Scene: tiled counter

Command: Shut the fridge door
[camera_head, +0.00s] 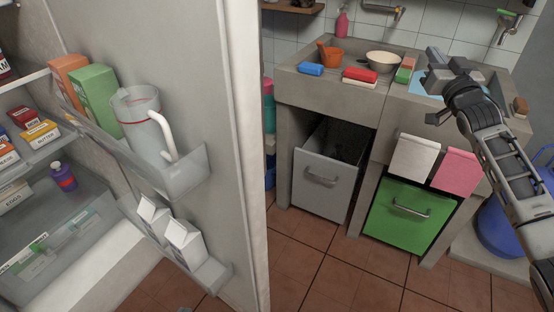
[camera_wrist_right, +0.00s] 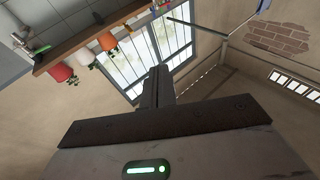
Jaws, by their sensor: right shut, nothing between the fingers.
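The fridge door (camera_head: 215,60) stands open in the head view, its inner face towards me and its edge at the picture's middle. Its upper bin (camera_head: 187,172) holds a clear jug (camera_head: 138,125), a green carton (camera_head: 97,100) and an orange carton (camera_head: 68,78). Its lower bin (camera_head: 212,272) holds white cartons (camera_head: 184,240). The fridge interior (camera_head: 70,190) shows at the left. My right gripper (camera_head: 437,82) is raised over the counter at the right, well apart from the door. Its fingers are shut and empty in the right wrist view (camera_wrist_right: 157,88). My left gripper is out of view.
Red floor tiles (camera_head: 345,275) in front are clear.

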